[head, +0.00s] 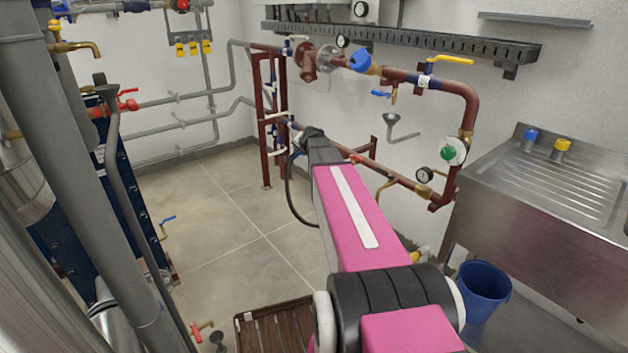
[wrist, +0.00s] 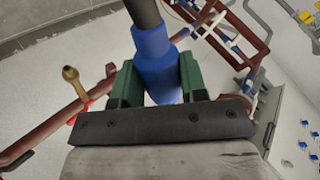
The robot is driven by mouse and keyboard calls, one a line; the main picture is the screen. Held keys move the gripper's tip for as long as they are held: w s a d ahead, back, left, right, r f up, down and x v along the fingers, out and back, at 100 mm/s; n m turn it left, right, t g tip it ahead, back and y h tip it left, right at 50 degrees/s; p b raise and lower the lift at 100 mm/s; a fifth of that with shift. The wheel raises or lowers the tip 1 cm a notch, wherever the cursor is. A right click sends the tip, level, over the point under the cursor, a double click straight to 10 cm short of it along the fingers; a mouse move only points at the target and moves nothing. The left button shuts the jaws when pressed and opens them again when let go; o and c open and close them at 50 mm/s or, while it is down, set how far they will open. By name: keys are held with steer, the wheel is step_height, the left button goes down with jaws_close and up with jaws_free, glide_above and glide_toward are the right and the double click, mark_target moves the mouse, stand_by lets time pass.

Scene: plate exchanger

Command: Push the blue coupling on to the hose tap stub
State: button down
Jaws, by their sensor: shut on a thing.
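The blue coupling (wrist: 153,46) sits between the green finger pads of my gripper (wrist: 158,80) in the wrist view. My gripper is shut on it. A dark hose (wrist: 145,12) runs from its far end to the top of the picture. A brass tap stub (wrist: 72,80) with a red lever stands to the left of the coupling, clearly apart from it. In the head view my gripper (head: 312,133) is small, near the red-brown pipework, and the black hose (head: 289,190) hangs in a loop below it. The coupling cannot be made out there.
Red-brown pipes (head: 466,95) with valves and gauges run along the back wall. A steel sink (head: 560,190) stands at the right, with a blue bucket (head: 483,285) by it. A slatted wooden pallet (head: 275,325) lies in front. Tiled floor (head: 220,220) at left centre is clear.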

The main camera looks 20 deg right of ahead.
steer(key=s+d+f+m+g+y, duration=0.1)
steer(key=d+f+m, duration=0.15)
steer(key=f, duration=0.45)
steer(key=s+d+f+m+g+y, duration=0.1)
steer(key=s+d+f+m, duration=0.15)
steer(key=f, duration=0.55)
steer(key=w+d, duration=0.3)
steer(key=d, duration=0.5)
steer(key=shift+w+d+r, duration=0.2)
steer(key=shift+w+r, duration=0.05)
steer(key=shift+w, duration=0.15)
steer(key=shift+w+d, duration=0.25)
steer(key=shift+d, duration=0.25)
steer(key=shift+w+d, duration=0.25)
steer(key=shift+d, duration=0.25)
stand_by(1.7)
steer(key=c, duration=0.6)
jaws_free()
steer(key=shift+d, duration=0.15)
steer(key=shift+s+a+v, duration=0.1)
steer(key=shift+a+v, duration=0.1)
steer(key=shift+v, duration=1.5)
steer(key=shift+s+a+v, duration=0.1)
steer(key=shift+a+v, duration=0.1)
steer(key=shift+v, duration=1.5)
steer(key=shift+s+a+v, duration=0.1)
steer(key=shift+a+v, duration=0.1)
steer(key=shift+v, duration=1.5)
